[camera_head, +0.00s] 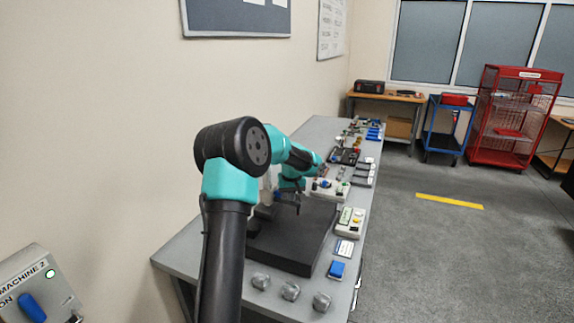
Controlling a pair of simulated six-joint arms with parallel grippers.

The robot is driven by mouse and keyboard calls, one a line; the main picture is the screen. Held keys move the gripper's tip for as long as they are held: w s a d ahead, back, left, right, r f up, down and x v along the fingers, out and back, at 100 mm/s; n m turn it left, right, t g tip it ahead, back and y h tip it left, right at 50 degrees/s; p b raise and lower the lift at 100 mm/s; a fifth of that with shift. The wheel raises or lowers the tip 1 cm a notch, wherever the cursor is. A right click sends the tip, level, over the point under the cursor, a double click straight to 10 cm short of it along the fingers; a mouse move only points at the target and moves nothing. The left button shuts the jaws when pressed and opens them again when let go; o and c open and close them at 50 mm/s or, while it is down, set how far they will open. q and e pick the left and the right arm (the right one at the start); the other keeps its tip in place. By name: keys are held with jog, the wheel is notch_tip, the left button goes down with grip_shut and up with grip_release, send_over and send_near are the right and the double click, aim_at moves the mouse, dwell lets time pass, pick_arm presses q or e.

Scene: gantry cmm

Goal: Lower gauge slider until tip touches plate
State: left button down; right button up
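The dark flat plate (300,240) lies on the grey bench. A small upright grey stand (266,196), which looks like the gauge's, rises at the plate's back left and is partly hidden by my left arm. My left arm rises from the bottom, bends at its black elbow and reaches over the bench. My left gripper (288,197) is small and dark, above the plate beside the stand. Its fingers are too small to show whether they are open or shut. The slider and tip cannot be made out clearly, nor any contact with the plate. My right gripper is out of view.
Several grey blocks (290,291) line the bench's front edge. A pale control box (351,221) and a blue item (337,269) sit right of the plate. More tools crowd the far bench. A machine panel (38,285) is at lower left.

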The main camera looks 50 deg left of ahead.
pick_arm(q)
jog(key=shift+f, duration=0.7)
dwell(1.2)
jog(key=shift+r, duration=0.1)
jog(key=shift+r, duration=3.4)
jog(key=shift+f, duration=2.6)
